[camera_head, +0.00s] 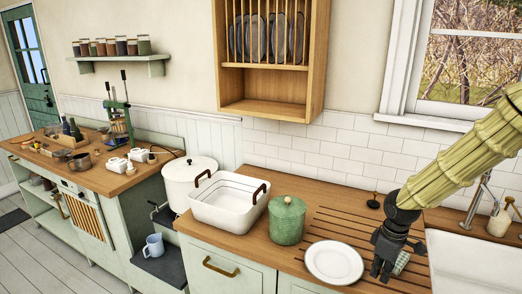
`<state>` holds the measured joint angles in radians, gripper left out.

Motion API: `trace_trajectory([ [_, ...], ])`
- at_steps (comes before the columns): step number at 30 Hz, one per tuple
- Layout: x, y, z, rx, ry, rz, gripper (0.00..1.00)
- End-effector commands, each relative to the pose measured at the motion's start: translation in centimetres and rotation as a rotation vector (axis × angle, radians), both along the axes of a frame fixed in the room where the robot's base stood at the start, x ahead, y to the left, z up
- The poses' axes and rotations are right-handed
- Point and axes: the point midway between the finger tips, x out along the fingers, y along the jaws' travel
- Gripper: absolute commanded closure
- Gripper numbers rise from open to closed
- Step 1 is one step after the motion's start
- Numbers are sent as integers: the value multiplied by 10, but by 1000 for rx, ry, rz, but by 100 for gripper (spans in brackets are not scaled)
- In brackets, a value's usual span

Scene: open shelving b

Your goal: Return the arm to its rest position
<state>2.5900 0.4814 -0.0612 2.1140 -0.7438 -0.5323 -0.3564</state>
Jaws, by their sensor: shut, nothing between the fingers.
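My arm enters from the right edge as a thick yellow-green, bamboo-like sleeve (465,155). My dark gripper (382,270) hangs from its end, pointing down over the grooved wooden counter at the lower right. It is shut and nothing shows between its fingers. A white plate (334,262) lies on the counter just left of the gripper. A small pale green checked item (401,262) shows just right of the fingers, partly hidden by the gripper. I cannot tell what it is.
A green lidded jar (287,220), a white rectangular basin (222,206) and a white round pot (188,180) stand left of the plate. A white sink (470,265) and a tap (478,200) are at right. A wooden plate rack (262,108) hangs above.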

Motion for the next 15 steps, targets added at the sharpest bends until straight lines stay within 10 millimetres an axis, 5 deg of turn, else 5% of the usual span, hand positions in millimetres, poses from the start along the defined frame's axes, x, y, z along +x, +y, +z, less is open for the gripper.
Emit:
trace_trajectory([
  [15,-74,99,-156,122,49,-266,100],
])
